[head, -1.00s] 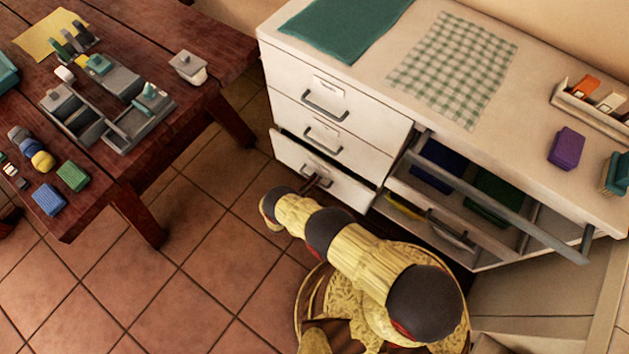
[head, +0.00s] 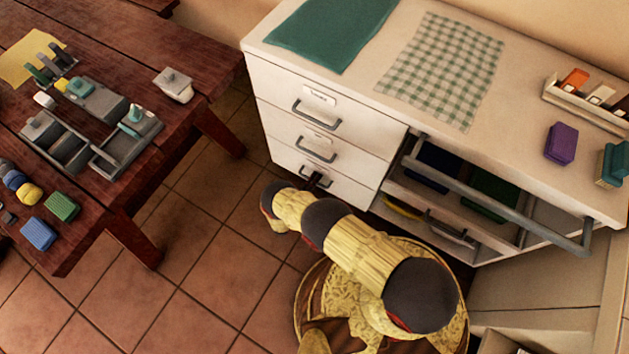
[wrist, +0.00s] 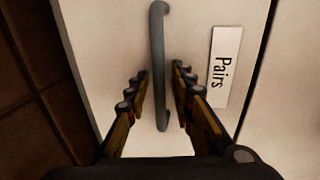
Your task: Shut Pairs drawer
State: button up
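The Pairs drawer (wrist: 110,60) fills the wrist view, a white front with a grey bar handle (wrist: 158,60) and a "Pairs" label (wrist: 226,68). In the head view it is the bottom drawer (head: 345,190) of the left stack and looks flush with the drawers above it. My gripper (wrist: 160,80) is at this front, its fingers apart on either side of the handle, with gaps visible. In the head view my gripper (head: 311,182) is small and dark at the handle, partly hidden by my arm.
To the right, an open section of the cabinet holds blue (head: 432,165) and green (head: 490,195) items behind a long grey bar (head: 490,200). A wooden table (head: 95,235) with several small items stands at left. Tiled floor (head: 200,270) between is clear.

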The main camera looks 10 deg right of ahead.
jog(key=v, duration=1.2)
jog(key=shift+f, duration=0.1)
dwell(0.5)
